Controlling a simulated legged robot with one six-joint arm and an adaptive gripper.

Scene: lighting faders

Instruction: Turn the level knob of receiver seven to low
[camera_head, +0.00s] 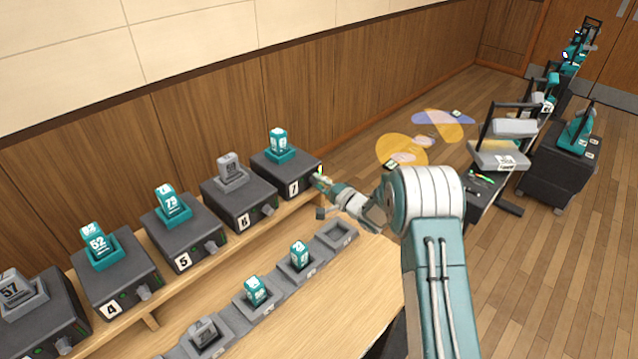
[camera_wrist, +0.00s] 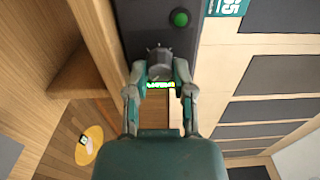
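Receiver seven (camera_head: 262,168) is a dark box marked 7, with a teal pack docked on top, at the right end of the shelf row. Its level knob (camera_wrist: 160,62) is grey and ridged, below a green light in the wrist view. My gripper (camera_head: 322,183) is at the front right of receiver seven. In the wrist view my gripper's two fingers (camera_wrist: 160,72) stand on either side of the knob and appear to press on it. The knob is hidden by my gripper in the head view, and its pointer setting cannot be read.
Receivers six (camera_head: 238,207), five (camera_head: 183,248) and four (camera_head: 113,285) stand in a row to the left. Below the shelf, a grey strip of docks (camera_head: 336,236) holds several packs; its right dock is empty. Wall panels rise behind. Carts stand at right.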

